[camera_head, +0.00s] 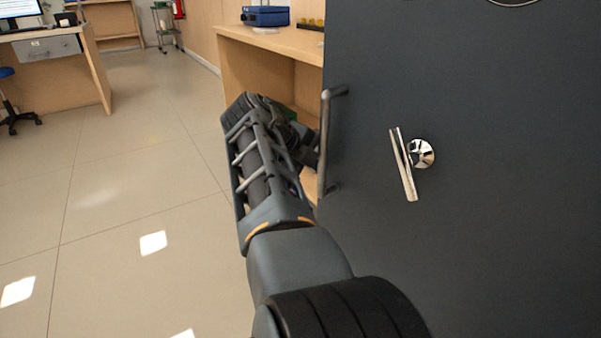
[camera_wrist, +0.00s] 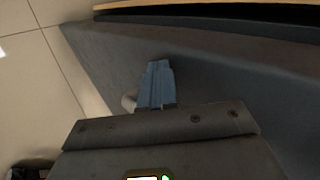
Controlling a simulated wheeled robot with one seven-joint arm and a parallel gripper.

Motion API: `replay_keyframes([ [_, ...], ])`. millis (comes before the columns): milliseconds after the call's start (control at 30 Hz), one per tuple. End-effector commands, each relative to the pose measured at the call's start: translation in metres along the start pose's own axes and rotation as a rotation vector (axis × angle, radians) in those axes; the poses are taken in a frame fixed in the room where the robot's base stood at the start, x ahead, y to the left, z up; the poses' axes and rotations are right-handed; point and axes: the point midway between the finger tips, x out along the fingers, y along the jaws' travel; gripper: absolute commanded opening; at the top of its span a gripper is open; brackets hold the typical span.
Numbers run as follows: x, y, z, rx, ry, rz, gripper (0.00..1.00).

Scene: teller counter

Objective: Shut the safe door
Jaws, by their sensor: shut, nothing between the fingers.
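The safe door (camera_head: 480,230) is a large dark grey panel filling the right of the head view. It carries a silver lever (camera_head: 403,165) and a vertical grey bar handle (camera_head: 325,140) near its left edge. How far the door stands open cannot be told. My arm reaches forward to the left of the door, and my gripper is mostly hidden beside the bar handle there. In the wrist view my gripper (camera_wrist: 157,85) is shut and empty, its bluish fingers over a dark grey surface that looks like the door (camera_wrist: 215,65). Contact cannot be told.
A wooden counter (camera_head: 275,42) with a blue box (camera_head: 265,16) stands behind the door's left edge. A desk (camera_head: 85,65) with a grey drawer (camera_head: 47,47) and a blue chair (camera_head: 15,105) are at far left. The tiled floor (camera_head: 120,200) between is clear.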

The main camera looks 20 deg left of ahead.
Motion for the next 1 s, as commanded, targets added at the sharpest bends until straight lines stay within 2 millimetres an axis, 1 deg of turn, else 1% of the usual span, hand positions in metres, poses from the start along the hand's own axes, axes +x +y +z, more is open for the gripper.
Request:
replay_keyframes([
  [33,-0.016,-0.018,0.015,0.024,-0.025,-0.009,0.0],
  [333,-0.002,-0.036,0.013,0.048,0.003,-0.01,0.0],
  [500,0.002,-0.041,0.011,0.053,0.01,-0.01,0.0],
  [1000,0.004,-0.042,0.009,0.054,0.012,-0.011,0.0],
])
